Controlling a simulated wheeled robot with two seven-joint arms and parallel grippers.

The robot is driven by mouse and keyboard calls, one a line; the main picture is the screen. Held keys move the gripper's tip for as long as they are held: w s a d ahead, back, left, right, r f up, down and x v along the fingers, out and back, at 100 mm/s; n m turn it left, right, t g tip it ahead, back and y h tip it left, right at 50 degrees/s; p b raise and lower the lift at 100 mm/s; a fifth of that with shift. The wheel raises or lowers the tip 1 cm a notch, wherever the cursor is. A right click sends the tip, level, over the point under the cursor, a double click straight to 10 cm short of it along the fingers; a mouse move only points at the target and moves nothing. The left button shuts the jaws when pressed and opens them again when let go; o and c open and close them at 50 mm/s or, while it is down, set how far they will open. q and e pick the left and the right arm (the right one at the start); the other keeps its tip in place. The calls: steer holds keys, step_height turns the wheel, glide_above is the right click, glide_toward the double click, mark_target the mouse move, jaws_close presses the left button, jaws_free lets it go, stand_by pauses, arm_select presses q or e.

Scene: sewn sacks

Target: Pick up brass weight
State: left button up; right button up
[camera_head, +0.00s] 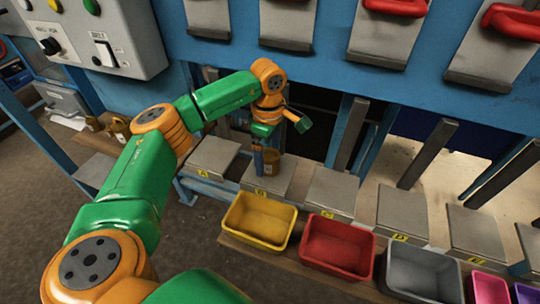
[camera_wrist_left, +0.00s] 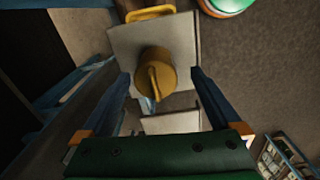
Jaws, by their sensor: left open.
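The brass weight (camera_wrist_left: 155,70) is a squat golden cylinder with a ridge across its top, standing on a square grey plate (camera_wrist_left: 192,42) in the left wrist view. In the head view the brass weight (camera_head: 271,161) shows partly behind my gripper, on a grey plate with a yellow tag. My left gripper (camera_head: 262,150) points down over it. In the left wrist view its two dark fingers are spread on either side of the weight, with gaps between. My right gripper is in neither view.
A yellow bin (camera_head: 259,221), a red bin (camera_head: 337,247) and a grey bin (camera_head: 423,274) stand in front of the row of grey plates. More brass pieces (camera_head: 118,129) sit on a shelf at left. Blue frame posts and slanted grey bars rise behind the plates.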

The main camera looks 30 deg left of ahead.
arm_select(q)
steer(key=shift+w+f, duration=0.15)
steer(key=shift+f, duration=0.55)
steer(key=shift+w+f, duration=0.2)
steer(key=shift+f, duration=0.05)
steer(key=shift+s+d+r, duration=0.1)
steer(key=shift+s, duration=0.05)
steer(key=c, duration=0.4)
jaws_close()
